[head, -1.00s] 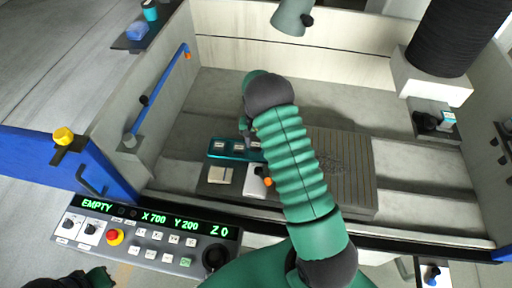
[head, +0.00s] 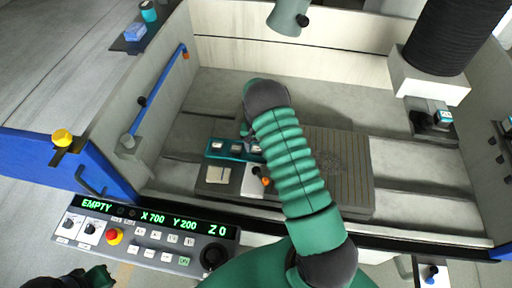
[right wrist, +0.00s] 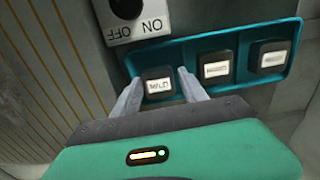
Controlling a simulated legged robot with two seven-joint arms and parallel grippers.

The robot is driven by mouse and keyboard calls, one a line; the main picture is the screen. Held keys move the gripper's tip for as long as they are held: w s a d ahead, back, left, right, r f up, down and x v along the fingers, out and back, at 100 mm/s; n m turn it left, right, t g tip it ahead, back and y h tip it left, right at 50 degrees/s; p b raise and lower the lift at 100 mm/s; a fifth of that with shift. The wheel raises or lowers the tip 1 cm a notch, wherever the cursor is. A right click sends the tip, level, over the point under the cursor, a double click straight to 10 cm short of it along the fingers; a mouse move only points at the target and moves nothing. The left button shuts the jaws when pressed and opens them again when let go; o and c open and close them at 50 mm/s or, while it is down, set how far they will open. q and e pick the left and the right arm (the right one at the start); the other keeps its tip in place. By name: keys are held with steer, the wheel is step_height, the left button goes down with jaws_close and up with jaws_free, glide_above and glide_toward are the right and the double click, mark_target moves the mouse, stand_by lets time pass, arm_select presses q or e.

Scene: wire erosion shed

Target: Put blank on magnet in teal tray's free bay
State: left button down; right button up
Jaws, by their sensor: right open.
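The teal tray (head: 229,157) lies at the left end of the striped magnet plate (head: 345,170). In the right wrist view the tray (right wrist: 224,43) shows a dark block with a white label in each of its three bays. My right gripper (right wrist: 158,79) is open, its fingers on either side of the blank (right wrist: 158,86) in the bay nearest the ON/OFF switch. I cannot tell whether the fingers touch it. In the head view my forearm hides the right fingers and part of the plate. My left gripper (head: 95,278) shows only partly at the bottom left edge.
The white switch box (head: 252,180) with its ON/OFF knob (right wrist: 126,6) stands close beside the tray. A pale square piece (head: 217,175) lies left of it. The control panel (head: 150,236) runs along the front. Tank walls and a lamp head (head: 288,17) surround the work area.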

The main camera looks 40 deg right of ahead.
mark_target(257, 148)
steer(key=shift+d, duration=0.2)
steer(key=shift+w+d+r, duration=0.1)
steer(key=shift+d+r, duration=0.05)
steer(key=shift+r, duration=0.15)
step_height(257, 148, up, 6)
steer(key=shift+f+b, duration=0.1)
steer(key=shift+b, duration=0.85)
step_height(257, 148, up, 6)
steer(key=a, duration=0.2)
arm_select(q)
steer(key=shift+s+b+x, duration=0.25)
steer(key=shift+b+x, duration=0.05)
steer(key=shift+x, duration=0.9)
arm_select(e)
steer(key=s+a+r+n+t, duration=0.1)
steer(key=s+a+n, duration=0.4)
steer(key=a, duration=0.5)
steer(key=s+a+r+n+t, duration=0.1)
steer(key=s+a+r+n, duration=0.2)
steer(key=s+a, duration=0.7)
steer(key=shift+s+a+r+n+t, duration=0.2)
steer(key=shift+a+r+n+t, duration=0.1)
steer(key=shift+a+n, duration=0.5)
